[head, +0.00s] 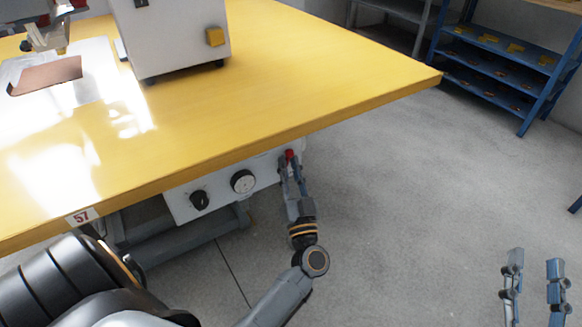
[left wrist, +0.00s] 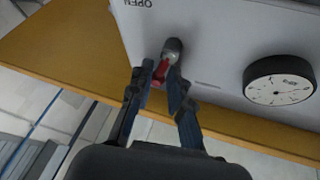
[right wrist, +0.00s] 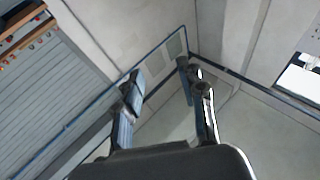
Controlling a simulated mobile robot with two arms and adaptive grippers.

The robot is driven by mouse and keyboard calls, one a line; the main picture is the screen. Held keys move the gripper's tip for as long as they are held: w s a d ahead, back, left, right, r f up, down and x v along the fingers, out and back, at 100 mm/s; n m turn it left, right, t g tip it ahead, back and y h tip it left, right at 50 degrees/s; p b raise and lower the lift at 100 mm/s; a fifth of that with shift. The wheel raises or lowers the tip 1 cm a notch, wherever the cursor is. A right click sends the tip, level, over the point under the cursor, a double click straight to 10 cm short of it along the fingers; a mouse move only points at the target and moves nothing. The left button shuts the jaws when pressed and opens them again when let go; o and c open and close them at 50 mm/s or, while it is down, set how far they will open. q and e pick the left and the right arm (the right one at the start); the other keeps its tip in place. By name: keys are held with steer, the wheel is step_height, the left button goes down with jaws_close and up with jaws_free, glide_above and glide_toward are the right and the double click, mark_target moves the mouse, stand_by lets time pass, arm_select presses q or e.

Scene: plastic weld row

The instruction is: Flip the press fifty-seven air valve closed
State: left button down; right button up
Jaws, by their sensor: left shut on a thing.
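The press table (head: 270,85) is yellow and carries a "57" label (head: 82,216) on its front edge. A white panel (head: 222,190) hangs under that edge, with a black knob (head: 199,200) and a round gauge (head: 243,181). The air valve's red lever (head: 290,154) is at the panel's right end; the left wrist view shows the red lever (left wrist: 161,70) on a grey fitting, near the word OPEN. My left gripper (head: 291,162) is shut on the red lever, its fingers partly hiding it. My right gripper (head: 533,262) is open and empty above the floor at lower right.
A white machine housing (head: 172,38) with a yellow button stands on the table. A copper-coloured sheet (head: 47,75) lies at the left. A blue shelf rack (head: 500,65) stands at the back right. The grey floor (head: 400,190) between is clear.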

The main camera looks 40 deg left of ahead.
arm_select(q)
steer(key=n+y, duration=0.1)
steer(key=n+g, duration=0.1)
steer(key=n, duration=0.1)
steer(key=n+y, duration=0.1)
steer(key=shift+s+a+n+g+y+b, duration=0.15)
steer(key=shift+s+n+g+y+b, duration=0.15)
steer(key=shift+b, duration=0.1)
steer(key=shift+r+n+g+y, duration=0.15)
steer(key=shift+n+g+y, duration=0.15)
steer(key=shift+n, duration=0.4)
arm_select(e)
steer(key=shift+s+r+t+y, duration=0.15)
steer(key=shift+s+r+t, duration=0.15)
steer(key=shift+r+t, duration=0.25)
steer(key=shift+s+r+t+y, duration=0.2)
steer(key=shift+s+r+t, duration=0.15)
steer(key=shift+r, duration=0.4)
steer(key=shift+s+r+t+y, duration=0.15)
steer(key=shift+s+r+t, duration=0.2)
steer(key=shift+r, duration=0.3)
arm_select(q)
steer(key=c, duration=1.4)
jaws_free()
steer(key=shift+a, duration=0.1)
arm_select(e)
steer(key=shift+a, duration=0.1)
steer(key=shift+r, duration=0.1)
